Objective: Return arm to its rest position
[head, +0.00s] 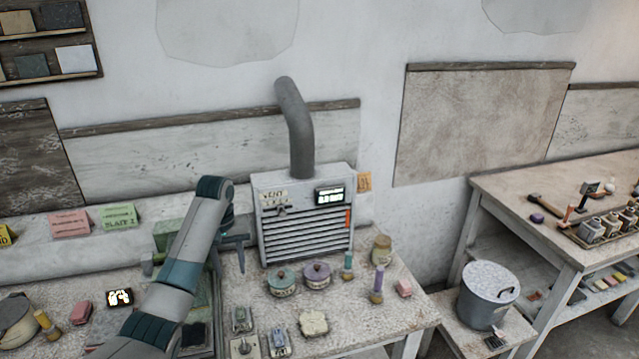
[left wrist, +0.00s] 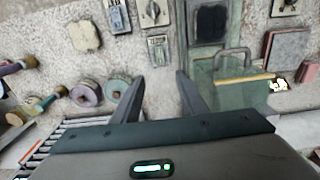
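My left arm (head: 183,265) reaches in from the bottom left of the head view, raised over the worktable (head: 375,325). My left gripper (head: 231,262) points down in front of the left side of the grey vent box. In the left wrist view the two dark fingers of the left gripper (left wrist: 160,78) stand apart, with nothing between them. Below them lie the tabletop and the edge of a green case (left wrist: 230,88). My right gripper is in neither view.
The vent box (head: 305,217) with its pipe (head: 293,125) stands close at the right of the gripper. Two lidded pots (head: 283,283) and several small devices (head: 279,342) crowd the table. A metal bucket (head: 488,292) stands farther right.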

